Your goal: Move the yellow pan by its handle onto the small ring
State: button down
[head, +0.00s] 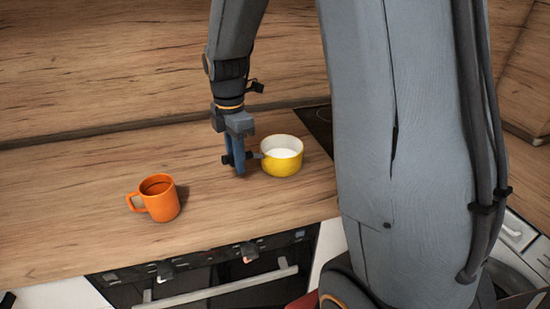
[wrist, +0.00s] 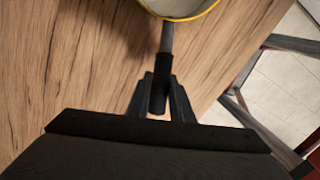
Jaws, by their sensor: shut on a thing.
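The yellow pan (head: 281,160) with a white inside is on or just above the wooden counter, left of the dark hob; I cannot tell whether it touches the wood. Its handle points left. My gripper (head: 238,160) is shut on the handle. In the wrist view the dark handle (wrist: 164,60) runs down between the two fingertips of my gripper (wrist: 160,95), and the pan's rim (wrist: 185,18) shows at the top edge. The dark hob (head: 318,122) is mostly hidden behind my arm, and the small ring cannot be made out.
An orange mug (head: 158,198) stands on the counter (head: 70,210) left of the pan, its handle to the left. The oak splashback (head: 110,60) rises behind. An oven (head: 215,283) with knobs is below the front edge. The counter between mug and gripper is clear.

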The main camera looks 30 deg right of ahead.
jog(key=shift+r, duration=0.2)
dwell(0.3)
jog(key=shift+r+p, duration=2.2)
jog(key=shift+r, duration=0.15)
